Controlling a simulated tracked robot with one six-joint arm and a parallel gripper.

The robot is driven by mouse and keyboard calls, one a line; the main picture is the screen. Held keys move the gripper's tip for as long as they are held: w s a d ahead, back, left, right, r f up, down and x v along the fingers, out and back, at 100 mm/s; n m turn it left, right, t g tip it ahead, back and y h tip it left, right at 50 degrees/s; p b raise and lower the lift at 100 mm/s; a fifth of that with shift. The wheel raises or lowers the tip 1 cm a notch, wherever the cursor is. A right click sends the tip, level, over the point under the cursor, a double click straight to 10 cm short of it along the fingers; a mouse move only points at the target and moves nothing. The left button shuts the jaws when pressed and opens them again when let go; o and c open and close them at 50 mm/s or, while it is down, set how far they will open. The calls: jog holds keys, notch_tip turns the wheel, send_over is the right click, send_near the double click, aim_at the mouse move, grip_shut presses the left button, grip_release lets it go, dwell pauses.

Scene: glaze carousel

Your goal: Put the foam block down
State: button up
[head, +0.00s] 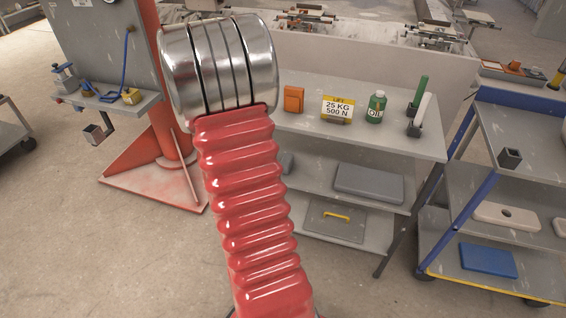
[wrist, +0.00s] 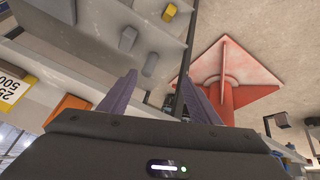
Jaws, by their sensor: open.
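An orange block (head: 293,99), which I take to be the foam block, stands on the top board of the grey shelf unit (head: 310,128), left of a yellow sign. In the wrist view, the orange block (wrist: 67,108) shows at the left, partly hidden by my gripper's body. My gripper (wrist: 158,85) shows in the wrist view with its two purple fingers spread apart and nothing seen between them. The block is outside the fingers, to their left. In the head view my red arm covers the middle, and my gripper is hidden.
The yellow sign (head: 338,108), a green bottle (head: 376,107) and a holder with green and white sticks (head: 415,127) share the top board. A red post (head: 165,140) with a wide foot stands left. A blue-framed cart (head: 470,180) stands right. Bare board lies in front of the sign.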

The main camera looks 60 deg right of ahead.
aim_at(287, 159)
jog(key=s+d+f+m, duration=0.1)
jog(key=s+d+f, duration=0.1)
jog(key=d+f, duration=0.4)
jog(key=s+d+f+m, duration=0.2)
jog(key=s+d+f, duration=0.1)
jog(key=d+f, duration=0.3)
jog(key=s+d+f+m, duration=0.1)
jog(key=s+d+f, duration=0.2)
jog(key=d+f, duration=0.3)
jog(key=shift+s+d+f+m, duration=0.15)
jog(key=shift+d+f+m, duration=0.15)
jog(key=shift+f, duration=0.2)
jog(key=shift+f, duration=0.1)
jog(key=shift+x, duration=1)
jog(key=shift+x, duration=2.6)
jog(key=shift+d, duration=0.1)
jog(key=shift+c, duration=0.6)
jog(key=c, duration=1.1)
